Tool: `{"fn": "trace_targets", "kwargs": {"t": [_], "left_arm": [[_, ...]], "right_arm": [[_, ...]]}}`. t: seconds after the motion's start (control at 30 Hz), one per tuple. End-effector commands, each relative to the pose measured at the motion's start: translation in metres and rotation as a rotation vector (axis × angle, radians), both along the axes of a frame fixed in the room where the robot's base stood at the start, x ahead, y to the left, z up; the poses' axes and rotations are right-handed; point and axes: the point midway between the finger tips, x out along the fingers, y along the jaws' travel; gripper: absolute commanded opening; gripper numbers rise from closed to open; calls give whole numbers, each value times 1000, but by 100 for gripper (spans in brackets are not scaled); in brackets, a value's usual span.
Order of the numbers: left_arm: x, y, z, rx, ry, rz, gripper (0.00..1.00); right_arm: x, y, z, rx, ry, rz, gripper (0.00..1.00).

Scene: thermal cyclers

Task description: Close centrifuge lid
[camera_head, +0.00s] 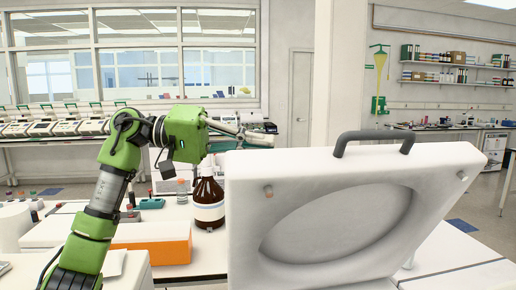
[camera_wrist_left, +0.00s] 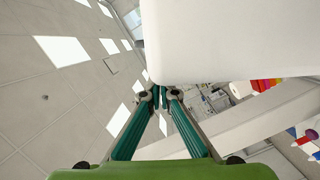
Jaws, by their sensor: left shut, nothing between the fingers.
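The white centrifuge lid (camera_head: 440,180) stands raised and tilted in the head view, its underside with a large oval recess facing me. A dark grey handle (camera_head: 375,138) sits on its top edge. The centrifuge body below is mostly out of view. My left gripper (camera_head: 268,140) is shut and empty at the lid's upper left edge, and its tips reach just above or behind that edge. In the left wrist view the closed fingertips (camera_wrist_left: 158,96) are close to a white slab, the lid (camera_wrist_left: 235,38). I cannot tell whether they touch it. My right gripper is not in view.
A brown bottle (camera_head: 208,205) with a white label stands left of the lid. An orange-sided box (camera_head: 165,246) is on the bench in front of it. Several thermal cyclers (camera_head: 50,125) line the back bench. Shelves (camera_head: 455,68) hang at the far right.

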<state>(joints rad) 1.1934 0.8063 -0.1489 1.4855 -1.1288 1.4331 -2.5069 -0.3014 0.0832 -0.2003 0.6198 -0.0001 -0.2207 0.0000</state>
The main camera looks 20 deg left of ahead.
Motion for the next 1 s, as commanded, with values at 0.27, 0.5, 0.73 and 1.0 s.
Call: {"fn": "trace_targets", "kwargs": {"t": [0.27, 0.5, 0.73, 1.0], "left_arm": [[-41, -28, -31, 64, -78, -8, 0], [-72, -49, -48, 109, -145, -7, 0], [-83, -57, -51, 126, -168, -6, 0], [-83, -57, -50, 125, -169, -7, 0]], "right_arm": [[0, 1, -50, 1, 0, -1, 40], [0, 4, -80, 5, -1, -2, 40], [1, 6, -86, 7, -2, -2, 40], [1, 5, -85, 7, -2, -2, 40]]}}
